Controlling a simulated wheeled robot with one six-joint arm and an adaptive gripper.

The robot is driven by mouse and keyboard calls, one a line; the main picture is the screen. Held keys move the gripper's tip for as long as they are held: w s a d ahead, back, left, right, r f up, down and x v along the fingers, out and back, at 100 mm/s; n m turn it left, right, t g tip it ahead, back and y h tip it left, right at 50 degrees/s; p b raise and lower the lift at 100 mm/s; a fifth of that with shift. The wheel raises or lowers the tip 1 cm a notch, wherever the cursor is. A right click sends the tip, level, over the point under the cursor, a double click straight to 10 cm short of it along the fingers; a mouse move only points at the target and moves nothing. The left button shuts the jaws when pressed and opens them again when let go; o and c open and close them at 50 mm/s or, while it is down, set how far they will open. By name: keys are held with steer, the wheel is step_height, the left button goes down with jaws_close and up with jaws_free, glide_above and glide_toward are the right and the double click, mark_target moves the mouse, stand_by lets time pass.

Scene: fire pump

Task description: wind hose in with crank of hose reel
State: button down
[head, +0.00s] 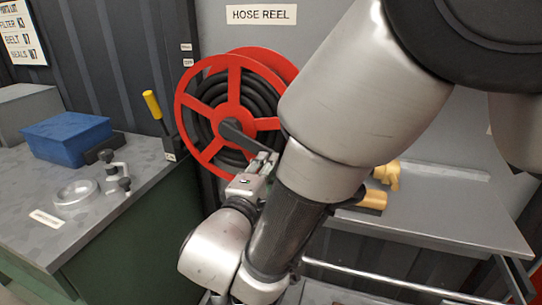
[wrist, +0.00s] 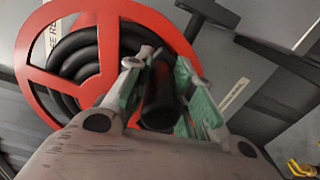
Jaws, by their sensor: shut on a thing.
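The hose reel (head: 184,100) has red spoked flanges and stands upright under a sign that reads "HOSE REEL". Black hose (head: 259,97) lies in several coils on it. The dark crank arm (head: 236,135) runs from the hub down to the right, towards my gripper (head: 262,163). In the wrist view, the green-sided fingers of my gripper (wrist: 160,92) are closed around the black crank handle (wrist: 158,95). The red reel (wrist: 32,75) fills the upper left there. My arm hides the lower right of the reel in the head view.
A bench (head: 50,185) at left holds a blue box (head: 66,138), a metal ring and a small clamp. A yellow-handled lever (head: 153,105) stands between bench and reel. A grey shelf (head: 450,215) with brass fittings (head: 387,175) lies at right, behind my arm.

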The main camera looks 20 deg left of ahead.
steer(key=shift+s+a+f+m, duration=0.1)
steer(key=shift+a+f+m, duration=0.4)
steer(key=shift+f, duration=0.3)
steer(key=shift+s+a+f+m, duration=0.1)
steer(key=shift+a+f+m, duration=0.35)
steer(key=shift+f, duration=0.3)
steer(key=c, duration=1.2)
jaws_free()
steer(key=shift+a, duration=0.1)
steer(key=s+d, duration=0.1)
steer(key=s, duration=1.1)
steer(key=shift+d, duration=0.2)
steer(key=shift+w, duration=0.1)
